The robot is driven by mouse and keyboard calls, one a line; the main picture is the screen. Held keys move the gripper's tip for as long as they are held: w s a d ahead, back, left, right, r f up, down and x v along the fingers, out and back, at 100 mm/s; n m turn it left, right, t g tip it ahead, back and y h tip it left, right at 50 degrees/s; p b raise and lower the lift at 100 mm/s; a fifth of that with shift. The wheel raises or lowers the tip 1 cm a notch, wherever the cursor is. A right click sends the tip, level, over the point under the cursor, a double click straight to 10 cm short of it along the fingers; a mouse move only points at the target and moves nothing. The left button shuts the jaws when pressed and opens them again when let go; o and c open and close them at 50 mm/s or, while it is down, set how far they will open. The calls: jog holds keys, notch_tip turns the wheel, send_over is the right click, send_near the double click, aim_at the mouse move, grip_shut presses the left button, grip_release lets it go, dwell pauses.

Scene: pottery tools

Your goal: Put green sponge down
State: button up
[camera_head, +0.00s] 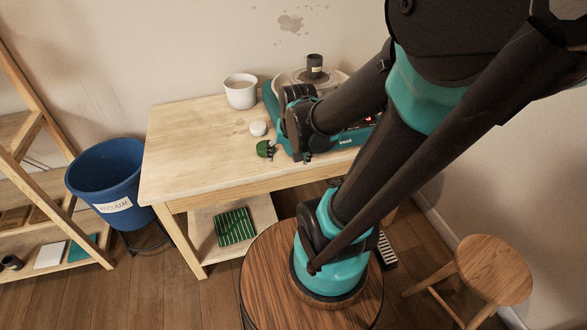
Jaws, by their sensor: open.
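A small green sponge (265,148), partly dark, lies on the light wooden table (195,150) near its front edge. My gripper (288,150) is low over the table, just right of the sponge. Its jaws are open, but its fingers are small and partly hidden by my arm. The sponge is very near the gripper's left side; I cannot tell whether they touch.
A small white round object (258,128) and a white pot (240,92) stand behind the sponge. A teal pottery wheel (350,137) bearing a dark cup (314,66) is behind my arm. The table's left side is clear. A blue bin (105,175) stands left.

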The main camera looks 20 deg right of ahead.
jog(key=s+n, duration=0.1)
jog(key=s+f+n, duration=0.1)
jog(key=s+n, duration=0.1)
jog(key=n, duration=0.1)
jog(key=shift+s+d+f+t, duration=0.25)
jog(key=shift+s+f+t, duration=0.05)
jog(key=shift+f, duration=0.1)
dwell(1.0)
